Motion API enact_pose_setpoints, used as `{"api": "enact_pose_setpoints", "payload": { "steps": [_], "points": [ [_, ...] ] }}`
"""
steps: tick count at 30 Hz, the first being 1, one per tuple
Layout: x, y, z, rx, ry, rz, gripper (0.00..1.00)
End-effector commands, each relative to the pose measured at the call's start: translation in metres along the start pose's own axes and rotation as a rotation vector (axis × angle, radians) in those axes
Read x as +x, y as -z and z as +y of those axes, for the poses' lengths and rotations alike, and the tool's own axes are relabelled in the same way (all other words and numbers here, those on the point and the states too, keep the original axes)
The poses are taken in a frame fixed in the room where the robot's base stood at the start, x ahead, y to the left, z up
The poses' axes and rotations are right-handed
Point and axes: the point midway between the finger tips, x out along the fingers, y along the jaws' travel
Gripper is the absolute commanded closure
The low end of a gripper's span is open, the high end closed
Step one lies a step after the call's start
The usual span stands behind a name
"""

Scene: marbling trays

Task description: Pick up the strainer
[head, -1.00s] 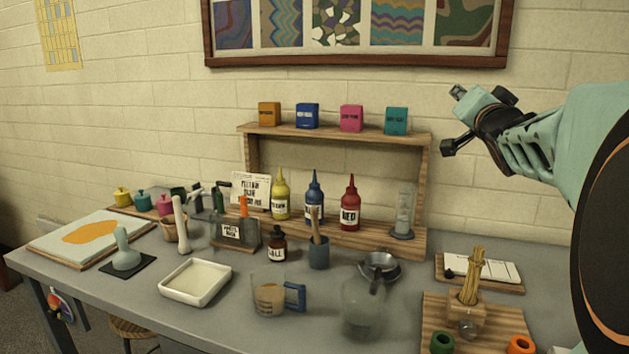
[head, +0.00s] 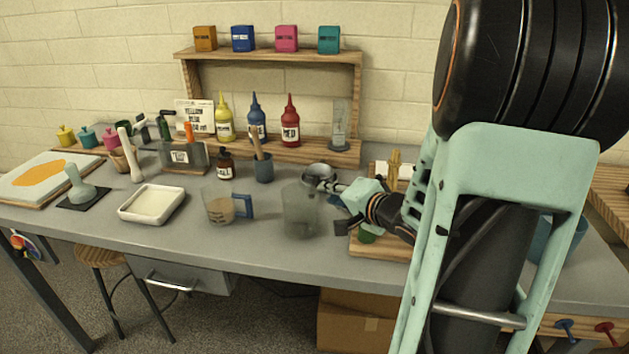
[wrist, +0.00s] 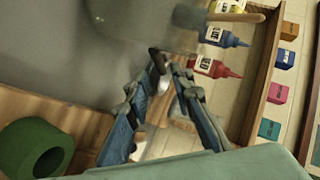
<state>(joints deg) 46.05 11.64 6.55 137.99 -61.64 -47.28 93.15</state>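The strainer (head: 318,171) is a small grey metal bowl standing toward the back of the grey worktable, behind the clear glass jug (head: 301,212). My gripper (head: 328,186) is reached out over the table from the right. Its tips are right beside the strainer's near right edge.
A brush holder (head: 263,167) stands left of the strainer. A wooden board (head: 370,248) and green ring (wrist: 38,148) lie near my gripper. Bottles line the shelf (head: 340,155) behind.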

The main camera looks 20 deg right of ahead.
Motion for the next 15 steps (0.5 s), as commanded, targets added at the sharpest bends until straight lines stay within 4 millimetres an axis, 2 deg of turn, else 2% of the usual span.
{"api": "enact_pose_setpoints", "payload": {
  "steps": [1,3,11,15],
  "points": [
    [0.011,-0.003,0.002,-0.002,0.002,-0.004,0.79],
    [0.021,-0.001,0.003,-0.002,0.0,-0.002,0.79],
    [0.043,0.0,0.003,-0.003,0.0,0.0,0.79],
    [0.065,0.001,0.007,-0.002,0.0,0.0,0.79]
  ]
}}
